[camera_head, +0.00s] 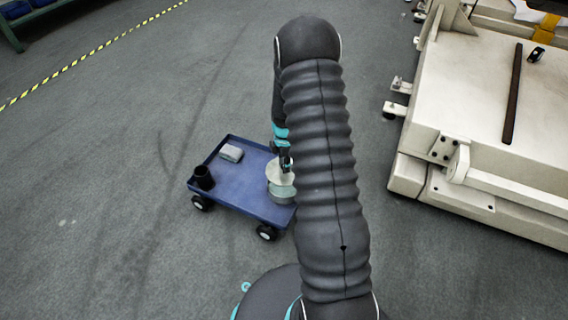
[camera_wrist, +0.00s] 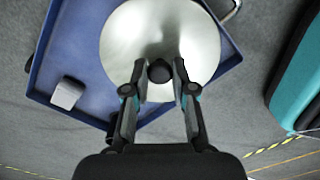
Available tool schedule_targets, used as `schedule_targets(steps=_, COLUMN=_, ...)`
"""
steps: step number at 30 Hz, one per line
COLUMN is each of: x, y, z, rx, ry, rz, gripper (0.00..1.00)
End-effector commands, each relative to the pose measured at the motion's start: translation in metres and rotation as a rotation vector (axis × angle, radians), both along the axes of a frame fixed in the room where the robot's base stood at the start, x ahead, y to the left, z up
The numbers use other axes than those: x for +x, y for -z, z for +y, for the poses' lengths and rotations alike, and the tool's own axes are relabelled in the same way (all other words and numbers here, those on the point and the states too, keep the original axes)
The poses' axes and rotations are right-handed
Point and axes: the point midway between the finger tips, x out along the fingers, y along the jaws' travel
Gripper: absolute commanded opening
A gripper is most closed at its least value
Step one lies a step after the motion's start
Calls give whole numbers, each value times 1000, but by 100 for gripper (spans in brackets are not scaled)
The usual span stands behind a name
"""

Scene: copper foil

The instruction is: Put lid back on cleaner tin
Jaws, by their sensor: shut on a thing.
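The pale metallic round lid (camera_head: 279,173) is over the cleaner tin (camera_head: 282,193) at the right side of the blue cart. The tin is pale with a greenish band, and my arm hides part of it. My gripper (camera_head: 286,162) is at the top of the lid. In the wrist view my gripper (camera_wrist: 159,74) is shut on the dark knob of the lid (camera_wrist: 160,32). The lid fills the upper middle there and hides the tin. I cannot tell whether the lid touches the tin or hangs just above it.
The blue cart (camera_head: 240,192) has a low rim and black wheels. A grey block (camera_head: 231,153) and a black cup (camera_head: 203,178) stand on its left part. A large cream machine (camera_head: 490,110) stands to the right. The grey floor (camera_head: 110,160) on the left is clear.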

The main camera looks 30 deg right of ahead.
Motion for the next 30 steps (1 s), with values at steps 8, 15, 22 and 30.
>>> schedule_targets(steps=8, x=0, y=21, z=0, rx=0, ry=1, rz=0, gripper=0)
schedule_targets(steps=15, x=0, y=42, z=1, rx=0, ry=2, rz=1, gripper=0)
schedule_targets(steps=22, x=0, y=58, z=1, rx=0, ry=2, rz=1, gripper=0)
schedule_targets(steps=30, x=0, y=60, z=0, rx=0, ry=2, rz=0, gripper=0)
